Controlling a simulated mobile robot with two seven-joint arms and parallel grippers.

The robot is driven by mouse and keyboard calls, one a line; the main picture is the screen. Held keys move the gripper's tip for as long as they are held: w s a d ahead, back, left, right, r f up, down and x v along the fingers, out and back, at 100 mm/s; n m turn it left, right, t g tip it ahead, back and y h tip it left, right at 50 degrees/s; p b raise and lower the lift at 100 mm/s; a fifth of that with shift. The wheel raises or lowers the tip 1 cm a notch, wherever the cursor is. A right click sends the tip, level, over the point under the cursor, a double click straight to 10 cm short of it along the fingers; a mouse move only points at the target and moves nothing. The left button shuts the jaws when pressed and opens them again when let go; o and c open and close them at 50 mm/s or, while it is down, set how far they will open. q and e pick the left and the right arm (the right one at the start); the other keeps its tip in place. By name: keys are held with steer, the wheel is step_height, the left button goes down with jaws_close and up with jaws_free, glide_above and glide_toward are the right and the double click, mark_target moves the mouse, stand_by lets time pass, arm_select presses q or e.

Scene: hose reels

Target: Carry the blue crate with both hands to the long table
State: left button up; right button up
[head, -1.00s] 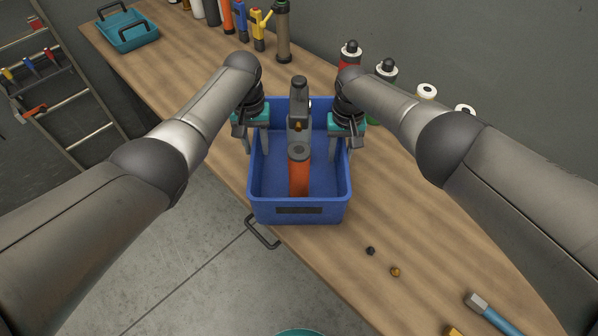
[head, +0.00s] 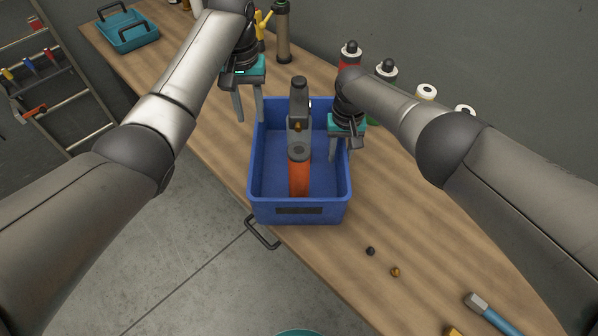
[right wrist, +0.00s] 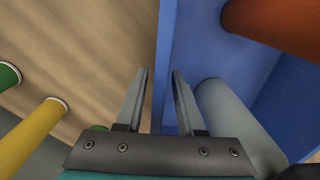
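The blue crate (head: 300,211) sits level on the long wooden table (head: 420,225), its front close to the table edge. My left gripper (head: 249,119) is open and empty, raised by the crate's back left corner, clear of the rim. My right gripper (head: 342,155) is at the crate's right wall, one finger inside and one outside. In the right wrist view the crate wall (right wrist: 163,70) runs between the open fingers, with a gap beside the outer one.
A teal tray (head: 128,36) stands at the far left end. Several bottles and tools line the back, among them a brown cylinder (head: 283,35). Two small fittings (head: 395,272) and a blue-handled tool (head: 487,312) lie front right.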

steer(key=shift+r, duration=0.25)
step_height(320, 180, up, 12)
steer(key=shift+f, duration=0.25)
arm_select(q)
steer(key=shift+r, duration=0.35)
